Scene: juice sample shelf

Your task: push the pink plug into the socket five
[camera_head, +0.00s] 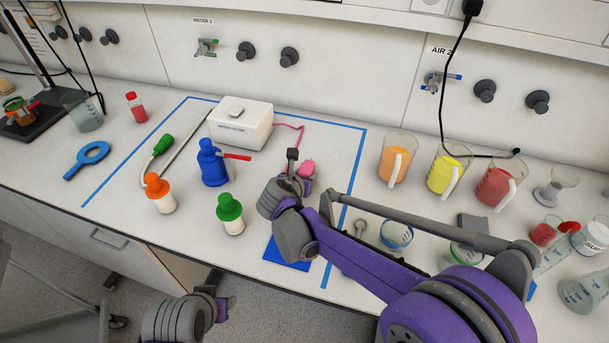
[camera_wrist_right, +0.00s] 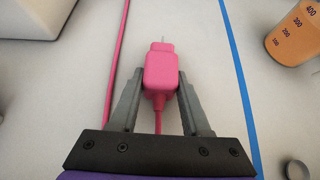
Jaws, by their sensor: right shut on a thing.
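The pink plug (camera_head: 307,168) is at the tip of my right gripper (camera_head: 299,177), above the bench in front of the white box. In the right wrist view, the pink plug (camera_wrist_right: 161,72) sits between the two grey fingers of my right gripper (camera_wrist_right: 160,88), which are shut on its body. Its metal prong points away from the gripper, and its pink cable (camera_wrist_right: 158,120) runs back between the fingers. My left gripper (camera_head: 222,303) is at the bottom, off the bench's front edge; its fingers are too unclear to tell. No socket labelled five can be made out.
A white box (camera_head: 241,124) with a pink cord stands behind. Blue (camera_head: 212,165), orange (camera_head: 160,192) and green-capped (camera_head: 230,212) bottles stand left. Orange (camera_head: 396,158), yellow (camera_head: 449,172) and red (camera_head: 498,182) jugs stand right. A black plug (camera_head: 472,7) is at the upper wall.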

